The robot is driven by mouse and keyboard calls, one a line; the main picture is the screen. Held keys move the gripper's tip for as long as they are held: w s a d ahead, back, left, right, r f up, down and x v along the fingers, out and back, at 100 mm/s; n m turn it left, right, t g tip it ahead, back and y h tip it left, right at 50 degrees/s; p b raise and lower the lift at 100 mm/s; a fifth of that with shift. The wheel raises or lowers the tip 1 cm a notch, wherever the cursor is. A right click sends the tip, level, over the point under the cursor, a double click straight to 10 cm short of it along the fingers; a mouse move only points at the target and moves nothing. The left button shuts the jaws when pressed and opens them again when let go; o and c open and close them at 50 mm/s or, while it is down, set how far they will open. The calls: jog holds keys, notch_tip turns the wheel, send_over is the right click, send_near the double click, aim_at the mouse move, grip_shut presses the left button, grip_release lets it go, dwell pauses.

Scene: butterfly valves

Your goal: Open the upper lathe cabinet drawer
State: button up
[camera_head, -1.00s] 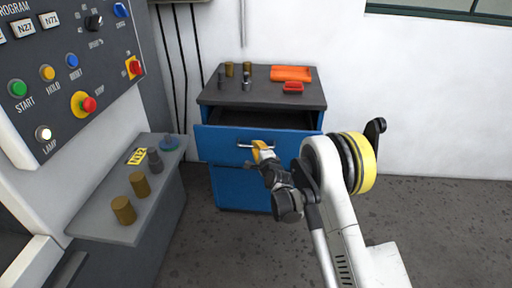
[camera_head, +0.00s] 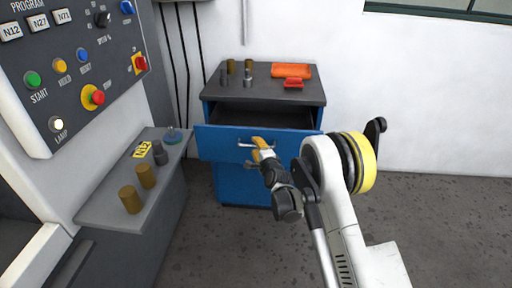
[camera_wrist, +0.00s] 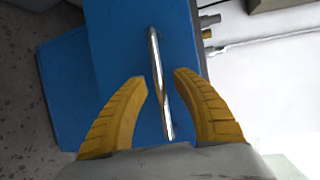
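The blue cabinet has a dark grey top (camera_head: 265,88). Its upper drawer (camera_head: 218,143) is pulled out, with the dark inside showing behind the drawer front. A silver bar handle (camera_head: 245,145) is on the drawer front; it also shows in the wrist view (camera_wrist: 154,50). My gripper (camera_head: 259,146) is at the handle. In the wrist view its yellow fingers (camera_wrist: 161,76) stand on either side of the bar, with gaps visible between each fingertip and the bar. The gripper looks open around the handle.
The lower cabinet front (camera_head: 235,183) looks closed. An orange object (camera_head: 291,71) and several small cylinders sit on the cabinet top. A machine control panel (camera_head: 75,60) and a grey ledge (camera_head: 105,205) with cylinders are at left. The floor (camera_head: 440,220) at right is clear.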

jog(key=shift+s, duration=0.1)
jog(key=v, duration=1.2)
jog(key=shift+r, duration=0.1)
jog(key=s+d+r+n+g+h, duration=0.1)
jog(key=s+d+r+n+g, duration=0.1)
jog(key=s+d+r+n, duration=0.45)
jog(key=s+d+r+n+g+h, duration=0.1)
jog(key=s+d+r, duration=0.15)
jog(key=r, duration=0.65)
jog(key=s+d+n+g+h, duration=0.1)
jog(key=s+d, duration=0.3)
jog(key=s, duration=0.5)
jog(key=s+d+n+g+h, duration=0.1)
jog(key=s+d+n+g, duration=0.1)
jog(key=s, duration=0.7)
jog(key=s+d+n+g+h, duration=0.1)
jog(key=s+d+n, duration=0.3)
jog(key=s, duration=0.6)
jog(key=shift+d+g+h, duration=0.4)
jog(key=shift+d+g, duration=0.1)
jog(key=shift+d, duration=0.35)
jog(key=shift+s+f, duration=0.1)
